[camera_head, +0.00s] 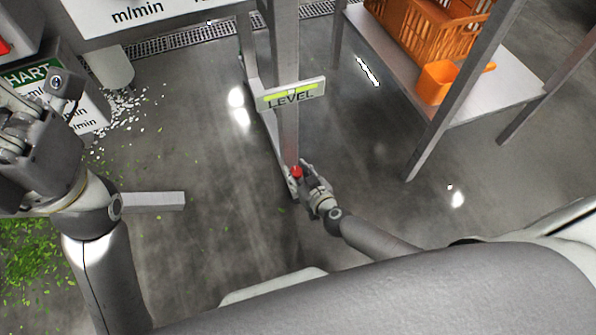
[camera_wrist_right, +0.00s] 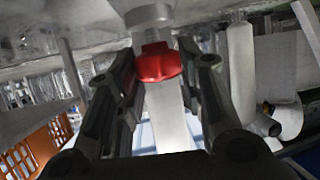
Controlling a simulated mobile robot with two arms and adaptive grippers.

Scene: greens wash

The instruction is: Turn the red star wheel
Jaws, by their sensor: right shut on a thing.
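The red star wheel (camera_head: 296,172) sits low on a grey upright post, below the LEVEL sign (camera_head: 292,94). In the right wrist view the red star wheel (camera_wrist_right: 158,63) is between my two fingers, under a grey round fitting. My right gripper (camera_head: 306,179) is at the wheel and shut on it; the fingers (camera_wrist_right: 160,75) stand on both sides of it. My left gripper (camera_head: 30,130) is at the left of the head view, away from the wheel; its fingertips do not show clearly.
A steel table (camera_head: 500,88) at the upper right holds an orange crate (camera_head: 425,40) and an orange scoop (camera_head: 436,82). Green leaf scraps (camera_head: 35,262) and white bits lie on the floor at the left. A floor drain grate (camera_head: 180,40) runs along the back.

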